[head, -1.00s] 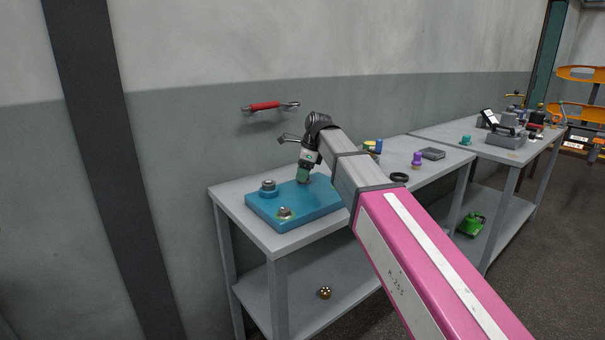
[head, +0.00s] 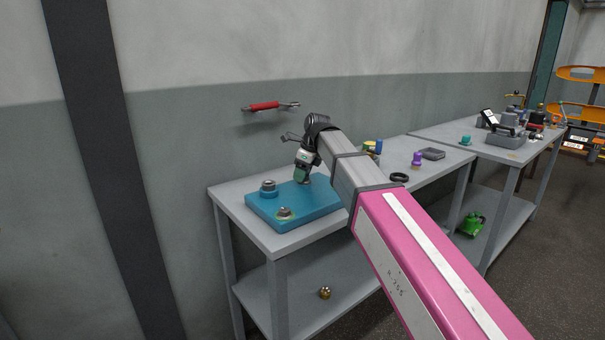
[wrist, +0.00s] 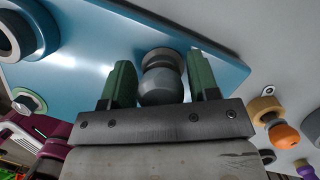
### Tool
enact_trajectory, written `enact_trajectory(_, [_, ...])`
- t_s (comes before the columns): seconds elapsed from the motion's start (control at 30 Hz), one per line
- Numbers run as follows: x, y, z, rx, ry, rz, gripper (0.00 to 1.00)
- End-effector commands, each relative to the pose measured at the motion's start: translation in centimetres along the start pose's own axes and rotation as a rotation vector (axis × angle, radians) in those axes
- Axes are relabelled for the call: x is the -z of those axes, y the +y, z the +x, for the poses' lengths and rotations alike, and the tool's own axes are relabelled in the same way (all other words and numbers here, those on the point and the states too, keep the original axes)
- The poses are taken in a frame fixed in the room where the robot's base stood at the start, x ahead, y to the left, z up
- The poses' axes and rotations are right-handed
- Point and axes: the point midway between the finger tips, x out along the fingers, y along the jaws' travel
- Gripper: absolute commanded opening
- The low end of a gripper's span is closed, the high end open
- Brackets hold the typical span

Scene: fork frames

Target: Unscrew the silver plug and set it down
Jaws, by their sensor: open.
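The silver plug (wrist: 160,85) shows in the wrist view as a rounded grey knob in a dark round seat in the blue block (wrist: 95,45). My gripper (wrist: 163,78) is open, with one green finger on each side of the plug. A narrow gap seems to show at each finger, and I cannot tell whether either touches. In the head view my gripper (head: 302,177) points down at the back right of the blue block (head: 318,207), and its fingers hide the plug there.
A grey round fitting (head: 268,187) and a smaller fitting (head: 285,213) are on the block's left part. A red-handled tool (head: 265,106) is on the wall behind. A purple piece (head: 417,158) and a black ring (head: 399,177) stand on the bench to the right.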

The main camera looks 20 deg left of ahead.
Motion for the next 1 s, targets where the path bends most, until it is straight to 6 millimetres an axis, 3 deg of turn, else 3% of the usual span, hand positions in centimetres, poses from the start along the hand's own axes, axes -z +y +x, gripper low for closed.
enact_trajectory(0.73, [-0.02,-0.1,0.0,0.051,-0.001,0.164,0.55])
enact_trajectory(0.83, [-0.02,-0.09,0.0,0.051,0.0,0.164,0.28])
enact_trajectory(1.0, [-0.02,-0.1,0.01,0.048,0.0,0.155,0.28])
